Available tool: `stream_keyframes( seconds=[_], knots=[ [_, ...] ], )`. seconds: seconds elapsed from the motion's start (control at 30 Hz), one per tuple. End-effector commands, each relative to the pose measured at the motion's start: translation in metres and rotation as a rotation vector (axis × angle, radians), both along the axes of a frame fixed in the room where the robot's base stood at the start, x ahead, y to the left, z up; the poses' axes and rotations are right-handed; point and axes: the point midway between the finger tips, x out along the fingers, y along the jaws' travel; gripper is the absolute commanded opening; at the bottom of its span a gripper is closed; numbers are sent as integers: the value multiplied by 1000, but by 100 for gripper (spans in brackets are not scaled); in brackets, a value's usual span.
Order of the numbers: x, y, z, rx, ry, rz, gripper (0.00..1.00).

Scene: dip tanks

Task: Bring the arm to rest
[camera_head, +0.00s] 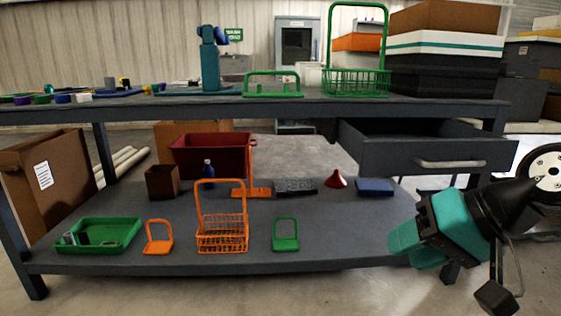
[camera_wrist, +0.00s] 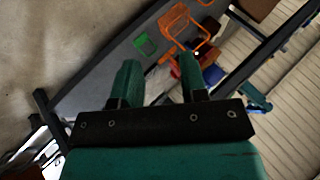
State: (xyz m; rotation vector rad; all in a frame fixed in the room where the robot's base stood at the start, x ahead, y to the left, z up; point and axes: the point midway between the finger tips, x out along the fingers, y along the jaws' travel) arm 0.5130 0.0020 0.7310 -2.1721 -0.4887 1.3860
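My gripper (camera_head: 401,245) is at the right of the head view, in front of the right end of the bench's lower shelf (camera_head: 350,238). Its teal fingers point to the left. In the wrist view the two fingers of my gripper (camera_wrist: 158,75) stand apart with a gap between them. Nothing is held between them. The orange wire basket (camera_wrist: 178,27) and the green small stand (camera_wrist: 145,43) show beyond the fingertips, apart from them.
The lower shelf carries an orange basket (camera_head: 222,232), a green tray (camera_head: 128,235), a dark red bin (camera_head: 212,154) and a red funnel (camera_head: 336,179). An open drawer (camera_head: 430,155) juts out above my gripper. A green basket (camera_head: 357,82) stands on the bench top. Floor in front is clear.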

Motion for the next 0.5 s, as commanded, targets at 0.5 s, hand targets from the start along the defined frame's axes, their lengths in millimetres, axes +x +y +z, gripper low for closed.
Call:
stream_keyframes(
  seconds=[0.5],
  knots=[
    [-114, 44, 11, -403, 80, 719, 40]
  ],
)
